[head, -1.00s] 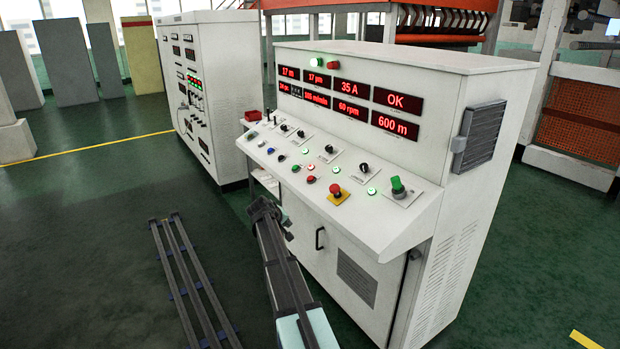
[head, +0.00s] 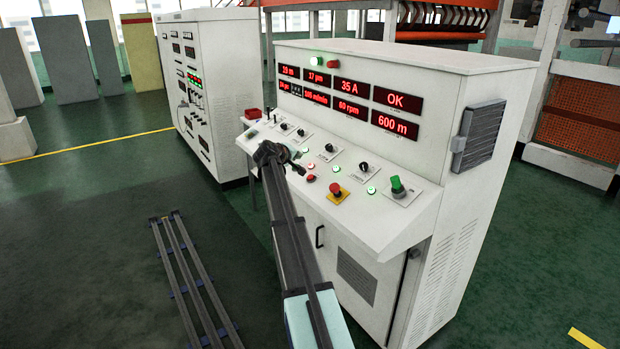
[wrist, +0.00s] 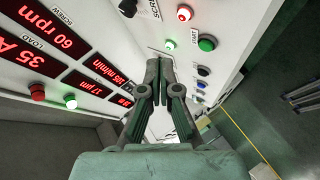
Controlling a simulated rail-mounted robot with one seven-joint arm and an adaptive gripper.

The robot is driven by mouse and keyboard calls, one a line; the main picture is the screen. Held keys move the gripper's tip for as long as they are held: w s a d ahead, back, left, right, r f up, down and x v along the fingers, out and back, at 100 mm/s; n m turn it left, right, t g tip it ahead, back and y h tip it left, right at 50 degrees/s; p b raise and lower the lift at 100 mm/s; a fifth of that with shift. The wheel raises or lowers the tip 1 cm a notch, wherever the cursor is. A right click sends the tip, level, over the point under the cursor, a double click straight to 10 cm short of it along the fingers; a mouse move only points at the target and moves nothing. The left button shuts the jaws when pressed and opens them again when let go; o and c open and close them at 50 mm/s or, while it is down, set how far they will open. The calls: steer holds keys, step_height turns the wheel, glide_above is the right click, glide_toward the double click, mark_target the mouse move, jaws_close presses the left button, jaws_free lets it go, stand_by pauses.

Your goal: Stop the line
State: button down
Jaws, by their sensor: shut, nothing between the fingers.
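The control console (head: 345,240) has a sloped panel. A red mushroom button (head: 335,189) sits on a yellow plate. The lit red button also shows in the wrist view (wrist: 185,13), near a green button (wrist: 207,44) labelled START. My gripper (head: 296,168) is over the left-middle of the panel, left of the mushroom button, covering some controls. In the wrist view my gripper (wrist: 160,66) has its fingers together and empty. Contact with the panel cannot be told.
Red displays (head: 397,101) stand above the panel, one reading OK. A green knob (head: 397,185) is at the panel's right end. Another cabinet (head: 215,90) stands at the back left. Dark rails (head: 190,280) lie on the open green floor.

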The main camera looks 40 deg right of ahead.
mark_target(311, 178)
steer(key=shift+f, duration=0.2)
steer(key=d+f, duration=0.1)
steer(key=f, duration=0.1)
steer(key=d+f+b, duration=0.1)
steer(key=f, duration=0.1)
steer(key=d+f+b, duration=0.1)
steer(key=f, duration=0.1)
steer(key=shift+s+d+f, duration=0.1)
steer(key=shift+s+f, duration=0.05)
steer(key=shift+f, duration=0.15)
steer(key=shift+d+f+b, duration=0.35)
steer(key=shift+f+b, duration=0.15)
steer(key=shift+b, duration=0.1)
stand_by(1.0)
steer(key=shift+d+f+b, duration=0.2)
steer(key=shift+f+b, duration=0.2)
steer(key=shift+s+d+f+b, duration=0.1)
steer(key=shift+d+f+b, duration=0.15)
steer(key=shift+f+b, duration=0.15)
stand_by(0.8)
stand_by(0.4)
steer(key=shift+a+r, duration=0.45)
steer(key=shift+r, duration=0.35)
steer(key=shift+r, duration=0.1)
